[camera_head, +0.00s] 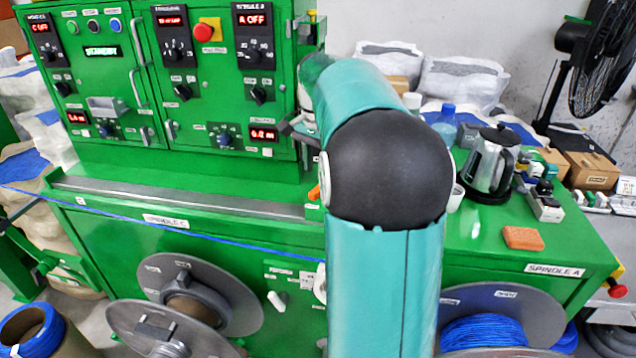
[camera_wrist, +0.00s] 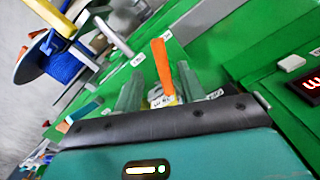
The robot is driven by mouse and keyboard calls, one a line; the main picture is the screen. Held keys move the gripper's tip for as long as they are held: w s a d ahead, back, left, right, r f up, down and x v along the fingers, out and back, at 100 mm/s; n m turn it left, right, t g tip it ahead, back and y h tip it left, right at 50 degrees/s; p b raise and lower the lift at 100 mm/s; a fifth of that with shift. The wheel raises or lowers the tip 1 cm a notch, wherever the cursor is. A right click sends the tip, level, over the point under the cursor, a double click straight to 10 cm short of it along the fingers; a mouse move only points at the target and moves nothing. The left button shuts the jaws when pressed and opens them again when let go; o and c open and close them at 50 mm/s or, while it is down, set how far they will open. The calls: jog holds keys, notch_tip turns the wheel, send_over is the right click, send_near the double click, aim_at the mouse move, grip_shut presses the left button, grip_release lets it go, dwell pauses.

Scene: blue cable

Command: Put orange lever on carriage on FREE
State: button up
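In the wrist view the orange lever (camera_wrist: 162,66) stands up between the two grey fingers of my gripper (camera_wrist: 159,84). The fingers are apart, with a gap visible on both sides of the lever; I cannot tell whether either touches it. A small yellowish part and a white label (camera_wrist: 163,101) show at the lever's foot, but the label is too blurred to read. In the head view only a small orange piece (camera_head: 314,192), likely the lever, shows at the left edge of my arm. My arm hides the gripper and most of the carriage there.
The green machine's control panel (camera_head: 190,75) rises behind the rail (camera_head: 180,198). A blue cable (camera_head: 150,219) runs across the front, above a grey reel (camera_head: 190,300).

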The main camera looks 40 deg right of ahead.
notch_tip(320, 180, down, 6)
jog(key=shift+r, duration=0.2)
grip_shut()
